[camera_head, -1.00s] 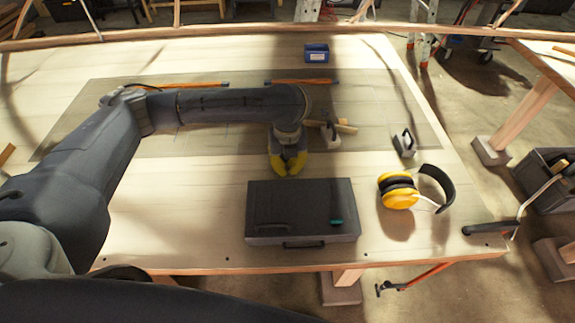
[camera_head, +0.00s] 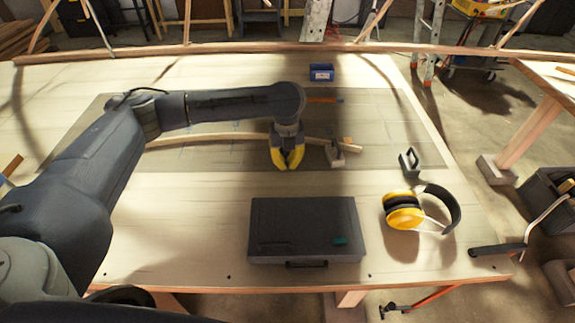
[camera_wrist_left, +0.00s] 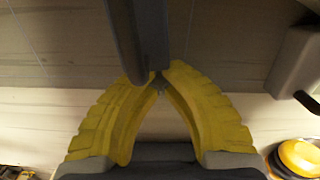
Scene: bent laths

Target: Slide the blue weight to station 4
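My left gripper (camera_head: 287,165) points down over the near edge of the dark mat (camera_head: 400,140). Its yellow fingertips nearly meet in the left wrist view (camera_wrist_left: 160,80). A dark slate bar (camera_wrist_left: 148,35) ends right at those tips; I cannot tell whether it is gripped or which weight it belongs to. No clearly blue weight shows. A grey weight (camera_head: 336,157) stands right of the gripper, by the right end of the curved wooden lath (camera_head: 225,137); it also shows in the left wrist view (camera_wrist_left: 295,60). Station numbers are unreadable. My right gripper is not in view.
A dark handled block (camera_head: 409,161) stands near the mat's right edge. A black case (camera_head: 305,225) and yellow earmuffs (camera_head: 404,212) lie nearer me. A small blue box (camera_head: 321,73) sits at the back. The table front left of the case is clear.

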